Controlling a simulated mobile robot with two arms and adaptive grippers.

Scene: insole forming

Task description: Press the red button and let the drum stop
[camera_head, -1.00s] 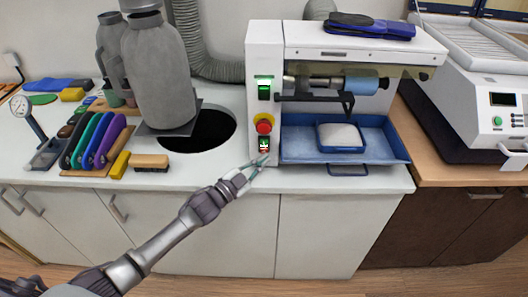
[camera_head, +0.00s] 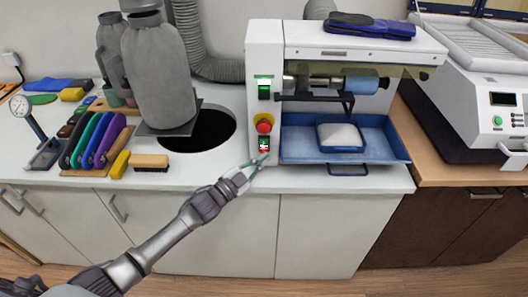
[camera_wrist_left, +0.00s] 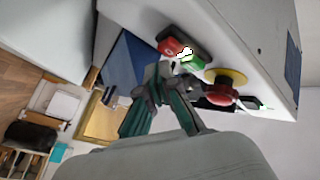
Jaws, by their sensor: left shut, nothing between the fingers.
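The white sanding machine stands at the counter's right end, with a grey-blue drum (camera_head: 362,83) on a shaft in its opening. I cannot tell whether the drum turns. On its front post is a red mushroom button (camera_head: 264,126) on a yellow collar, above a small red-and-green switch (camera_head: 264,144). My left gripper (camera_head: 264,160) is shut and empty, its tips just below the switch. In the left wrist view, the left gripper's tips (camera_wrist_left: 165,72) are close to the red half (camera_wrist_left: 171,46) and green half of the switch; contact is unclear. The mushroom button (camera_wrist_left: 221,87) is to their right.
A blue tray (camera_head: 295,150) with a smaller blue dish lies under the drum. Left are a round counter hole (camera_head: 212,130), a brush (camera_head: 150,161) and a rack of coloured insoles (camera_head: 95,140).

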